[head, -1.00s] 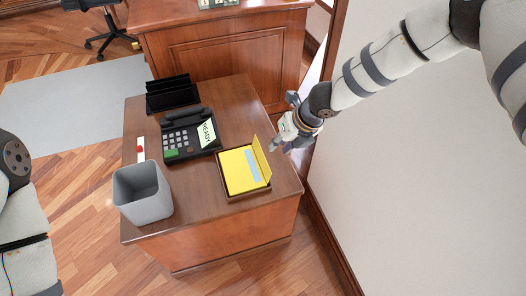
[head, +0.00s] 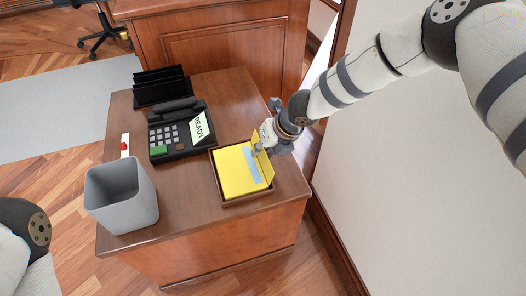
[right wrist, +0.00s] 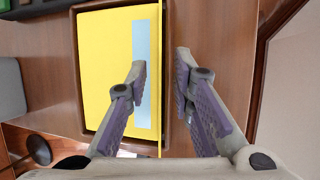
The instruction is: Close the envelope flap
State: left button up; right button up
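The yellow envelope (head: 234,172) lies in a shallow brown tray (head: 247,197) on the desk's right part. Its flap (head: 265,167) stands up along the envelope's right side. A light blue strip (head: 251,165) runs beside the flap. My right gripper (head: 259,149) is at the far part of the flap. In the right wrist view, the right gripper (right wrist: 162,76) is open, one finger over the envelope (right wrist: 107,60) and the other right of the tray. The flap (right wrist: 161,50) shows edge-on between the fingers. My left gripper is out of view.
On the desk (head: 180,205), a black phone (head: 168,138) with a READY card (head: 200,128) stands left of the tray. A grey bin (head: 122,197) is at the front left and a black file rack (head: 160,88) at the back. A wall (head: 410,190) rises on the right.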

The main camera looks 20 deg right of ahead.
jog(key=shift+c, duration=0.2)
grip_shut()
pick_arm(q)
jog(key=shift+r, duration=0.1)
pick_arm(e)
jog(key=shift+r, duration=0.1)
jog(key=shift+a+r+h+p, duration=0.3)
jog(key=shift+h+p, duration=0.3)
jog(key=shift+p, duration=0.35)
jog(key=shift+a+f+n+h+p, duration=0.1)
jog(key=shift+a+n+h+p, duration=0.25)
jog(key=shift+h, duration=0.25)
jog(key=shift+s+a+f+h, duration=0.1)
jog(key=shift+a+f+h, duration=0.25)
jog(key=shift+h, duration=0.65)
pick_arm(q)
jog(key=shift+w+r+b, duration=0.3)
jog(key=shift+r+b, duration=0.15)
jog(key=shift+b, duration=0.25)
pick_arm(e)
jog(key=shift+a+n+h, duration=0.35)
jog(key=shift+a+h, duration=0.05)
jog(key=shift+h, duration=0.7)
